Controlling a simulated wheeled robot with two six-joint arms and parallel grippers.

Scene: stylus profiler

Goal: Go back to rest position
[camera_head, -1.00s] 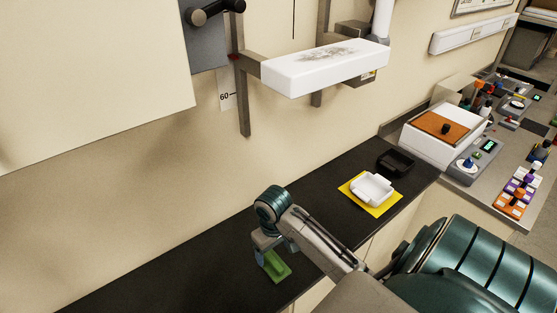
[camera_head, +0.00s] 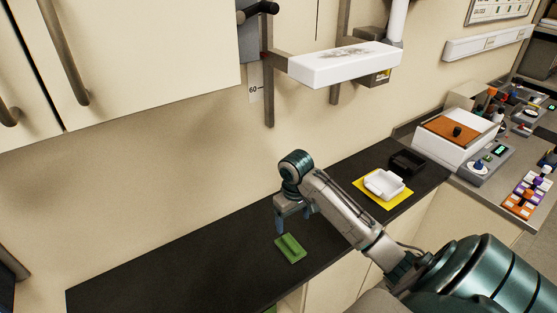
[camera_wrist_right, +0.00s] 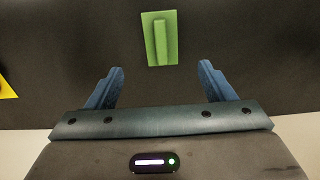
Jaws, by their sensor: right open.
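My right gripper (camera_head: 293,222) is above the black counter (camera_head: 190,268), and its two blue fingers stand wide apart with nothing between them in the right wrist view (camera_wrist_right: 160,88). A green block with a raised ridge (camera_head: 290,249) lies on the counter just below and in front of the fingers. It also shows ahead of the fingertips in the right wrist view (camera_wrist_right: 159,38), apart from them. My left gripper is in neither view.
A white dish (camera_head: 384,183) sits on a yellow mat (camera_head: 369,194), with a black tray (camera_head: 407,161) behind it. A white box with an orange top (camera_head: 452,137) stands at the right. A white wall shelf (camera_head: 345,65) and cabinet (camera_head: 150,60) overhang. The counter's left part is clear.

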